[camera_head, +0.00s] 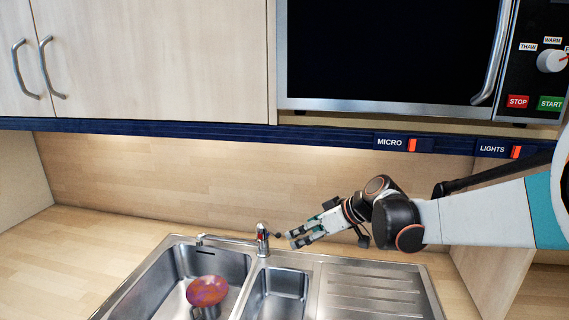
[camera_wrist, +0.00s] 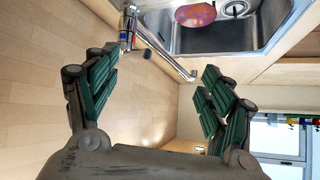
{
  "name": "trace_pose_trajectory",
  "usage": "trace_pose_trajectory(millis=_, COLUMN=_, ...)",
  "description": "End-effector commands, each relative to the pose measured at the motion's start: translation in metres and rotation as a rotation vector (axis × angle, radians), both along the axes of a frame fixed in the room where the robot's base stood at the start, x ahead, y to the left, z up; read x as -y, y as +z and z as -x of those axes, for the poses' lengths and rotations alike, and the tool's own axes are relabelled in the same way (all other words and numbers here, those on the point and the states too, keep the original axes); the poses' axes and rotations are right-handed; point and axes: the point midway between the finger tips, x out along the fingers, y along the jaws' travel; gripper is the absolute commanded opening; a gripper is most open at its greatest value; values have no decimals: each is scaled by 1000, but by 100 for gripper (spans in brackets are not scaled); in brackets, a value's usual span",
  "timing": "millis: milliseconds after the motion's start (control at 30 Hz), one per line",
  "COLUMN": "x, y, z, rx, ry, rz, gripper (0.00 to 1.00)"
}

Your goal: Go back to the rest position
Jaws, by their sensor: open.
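My gripper (camera_head: 293,239) is at the end of my arm, which reaches in from the right in the head view. It hangs over the back of the sink, close to the faucet (camera_head: 262,240). In the wrist view my gripper (camera_wrist: 160,85) has its fingers spread wide apart with nothing between them. The faucet also shows in the wrist view (camera_wrist: 128,28), beyond the left finger. Whether a finger touches the faucet is hard to tell.
The sink (camera_head: 170,265) has two basins and a drainer at right. A reddish-purple round object (camera_head: 207,290) is in the left basin. A microwave (camera_head: 390,50) and a wooden cabinet (camera_head: 150,60) hang above. Wooden counter (camera_head: 70,250) at left is clear.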

Motion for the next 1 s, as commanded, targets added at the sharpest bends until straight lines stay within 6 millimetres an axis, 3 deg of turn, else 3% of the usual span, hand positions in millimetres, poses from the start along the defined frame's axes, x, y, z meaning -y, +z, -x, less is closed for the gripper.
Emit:
trace_pose_trajectory(millis=200, x=21, y=17, z=56, rx=-79, ry=-140, rz=55, gripper=75)
trace_pose_trajectory(millis=500, x=54, y=25, z=132, rx=-154, ry=-346, rz=120, gripper=75)
trace_pose_trajectory(millis=1000, x=113, y=4, z=255, rx=-192, ry=-696, rz=189, gripper=75)
